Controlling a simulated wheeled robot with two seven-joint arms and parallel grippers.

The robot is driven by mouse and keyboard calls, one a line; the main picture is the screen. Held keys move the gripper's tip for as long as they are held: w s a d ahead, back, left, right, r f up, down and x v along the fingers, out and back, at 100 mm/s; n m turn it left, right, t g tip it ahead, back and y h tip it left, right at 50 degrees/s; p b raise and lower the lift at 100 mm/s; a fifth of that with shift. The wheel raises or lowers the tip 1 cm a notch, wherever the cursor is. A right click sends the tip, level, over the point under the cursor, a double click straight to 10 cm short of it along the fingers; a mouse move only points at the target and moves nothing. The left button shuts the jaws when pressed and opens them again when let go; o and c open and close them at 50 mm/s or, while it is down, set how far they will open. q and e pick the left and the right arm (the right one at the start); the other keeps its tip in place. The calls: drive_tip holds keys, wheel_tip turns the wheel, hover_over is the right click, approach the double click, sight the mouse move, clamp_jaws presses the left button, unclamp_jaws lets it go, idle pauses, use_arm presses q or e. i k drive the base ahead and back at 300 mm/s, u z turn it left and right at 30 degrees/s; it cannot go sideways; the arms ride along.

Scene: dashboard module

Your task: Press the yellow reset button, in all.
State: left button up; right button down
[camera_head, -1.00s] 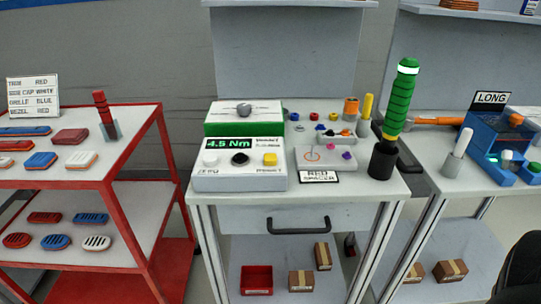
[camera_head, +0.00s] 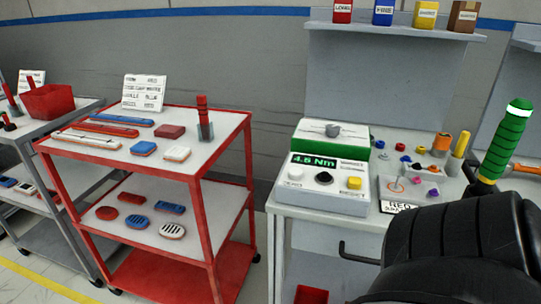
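The yellow reset button (camera_head: 354,183) is on the right of the front panel of a white meter box (camera_head: 325,200). A black knob (camera_head: 324,177) and a white button (camera_head: 295,173) sit to its left. The green display above them reads about 4.5 Nm. The box stands on the left part of a grey workbench. A black arm part, which looks like mine, fills the lower right. Neither gripper's fingers are in view.
A green-and-white box (camera_head: 331,141) stands behind the meter. A green-handled tool (camera_head: 507,140) stands upright at right. A red cart (camera_head: 200,178) with coloured parts is left of the bench. Floor shows between cart and bench.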

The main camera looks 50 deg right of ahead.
sight(354, 183)
drive_tip(key=u, duration=0.35)
drive_tip(key=i, duration=1.05)
drive_tip(key=z, duration=2.8)
